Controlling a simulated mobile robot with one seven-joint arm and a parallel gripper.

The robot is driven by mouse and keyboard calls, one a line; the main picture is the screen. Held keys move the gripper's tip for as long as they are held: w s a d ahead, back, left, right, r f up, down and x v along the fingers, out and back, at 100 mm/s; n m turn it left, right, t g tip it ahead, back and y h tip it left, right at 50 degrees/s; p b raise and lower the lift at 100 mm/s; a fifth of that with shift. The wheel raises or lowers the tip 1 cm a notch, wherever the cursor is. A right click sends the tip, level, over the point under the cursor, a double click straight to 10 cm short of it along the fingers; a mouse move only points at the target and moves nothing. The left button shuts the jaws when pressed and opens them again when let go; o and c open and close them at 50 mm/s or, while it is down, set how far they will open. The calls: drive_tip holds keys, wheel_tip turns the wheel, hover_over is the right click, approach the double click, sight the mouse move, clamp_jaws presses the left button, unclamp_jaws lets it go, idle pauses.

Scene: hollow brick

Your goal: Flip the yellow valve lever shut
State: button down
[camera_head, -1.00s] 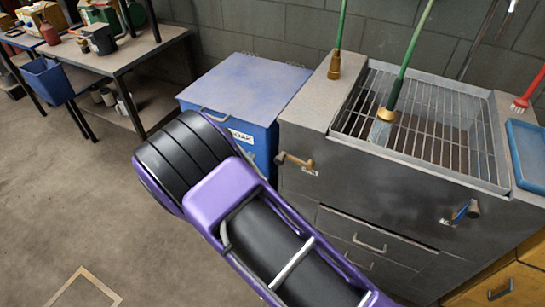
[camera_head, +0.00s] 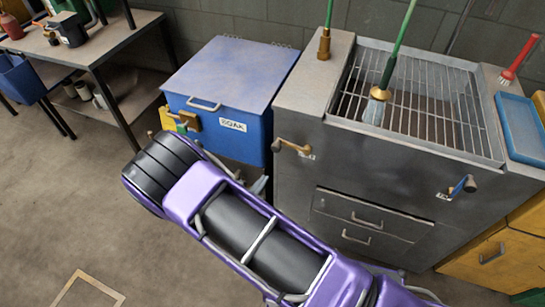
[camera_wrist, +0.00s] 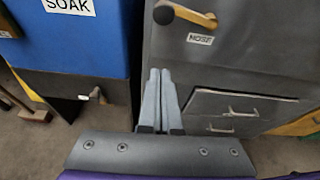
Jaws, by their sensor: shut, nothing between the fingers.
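The yellow valve lever (camera_head: 292,147) sticks out from the upper left of the grey cabinet's front, with a dark knob at its left end. It also shows in the wrist view (camera_wrist: 190,16) at the top, above a label reading HOSE. My gripper (camera_wrist: 160,72) is shut and empty, its two grey fingers side by side. In the wrist view the fingertips lie below and left of the lever, apart from it. In the head view only a bit of the gripper (camera_head: 259,185) shows past my purple arm, below the lever.
A blue SOAK bin (camera_head: 225,85) stands left of the grey cabinet (camera_head: 320,180), with a narrow gap between. A blue-handled lever (camera_head: 463,187) is on the cabinet's right front. A grated sink (camera_head: 415,100) is on top. A small pale lever (camera_wrist: 93,95) is under the bin. Open floor lies left.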

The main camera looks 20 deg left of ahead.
drive_tip(key=w, duration=0.9)
drive_tip(key=shift+w+d+r, duration=0.25)
drive_tip(key=shift+d+r, duration=0.05)
drive_tip(key=shift+r, duration=0.05)
drive_tip(key=shift+r, duration=0.15)
idle(0.4)
